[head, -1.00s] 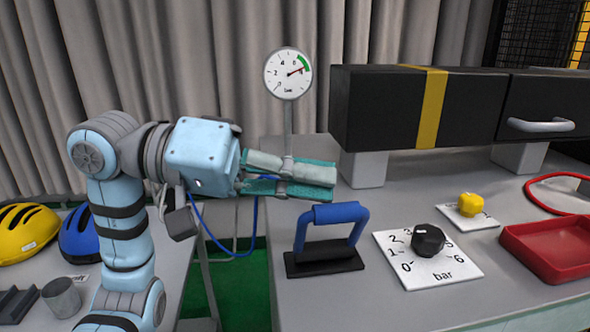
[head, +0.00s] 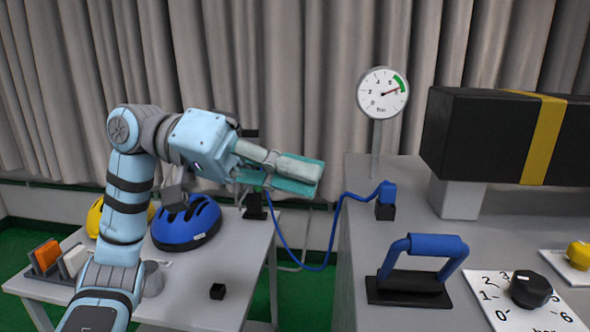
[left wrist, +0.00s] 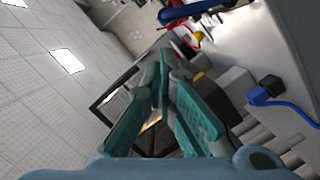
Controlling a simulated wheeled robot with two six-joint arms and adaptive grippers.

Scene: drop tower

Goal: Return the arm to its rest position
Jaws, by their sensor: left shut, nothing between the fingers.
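My left arm rises at the left of the head view, light blue with dark bands. Its left gripper (head: 305,176) points right, its teal-padded fingers shut and empty. It hangs in the air in front of the curtain, over the gap between the two tables, touching nothing. In the left wrist view the fingers (left wrist: 168,95) show from behind with nothing held between them. My right gripper is in neither view.
The right table holds a blue handle on a black base (head: 410,270), a gauge (head: 383,95), a black knob (head: 529,289) and a black beam (head: 480,140). A blue hose (head: 305,262) hangs across the gap. The left table has a blue helmet (head: 186,224).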

